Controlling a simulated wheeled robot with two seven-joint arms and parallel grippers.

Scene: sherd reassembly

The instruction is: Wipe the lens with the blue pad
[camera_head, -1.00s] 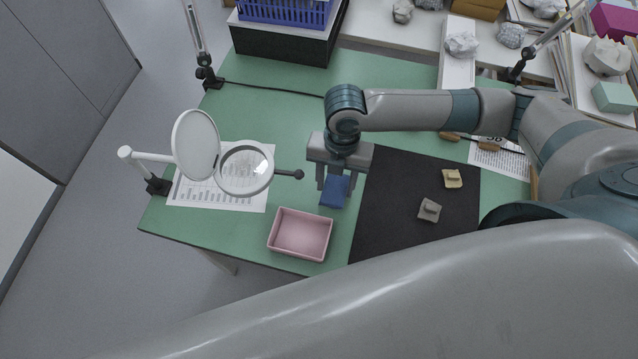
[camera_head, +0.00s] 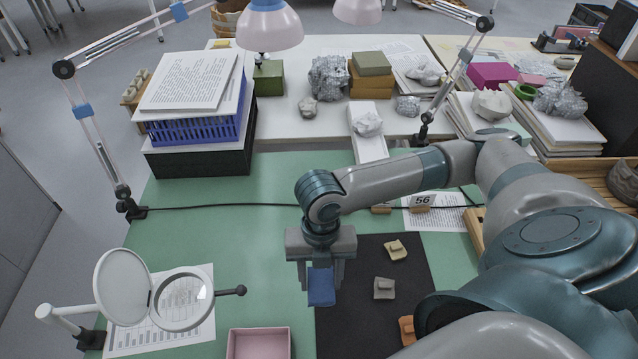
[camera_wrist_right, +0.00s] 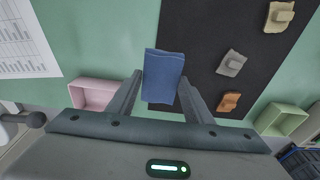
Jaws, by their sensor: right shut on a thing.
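The magnifier lens (camera_head: 183,299) is a clear round glass in a white ring, with a dark knobbed handle pointing right. Its white round cover (camera_head: 122,287) stands open at its left. My right gripper (camera_head: 321,272) is shut on the blue pad (camera_head: 321,289) and holds it to the right of the lens, apart from it, near the left edge of the black mat. In the right wrist view the pad (camera_wrist_right: 163,77) sits between the two fingers, seemingly above the green table. The lens glass is not seen there. My left gripper is not in view.
A pink tray (camera_head: 258,345) lies between lens and mat (camera_head: 350,330). Three sherds, beige (camera_head: 396,250), grey (camera_head: 383,288) and orange (camera_head: 408,330), are on the mat. A printed sheet (camera_head: 140,337) lies under the lens.

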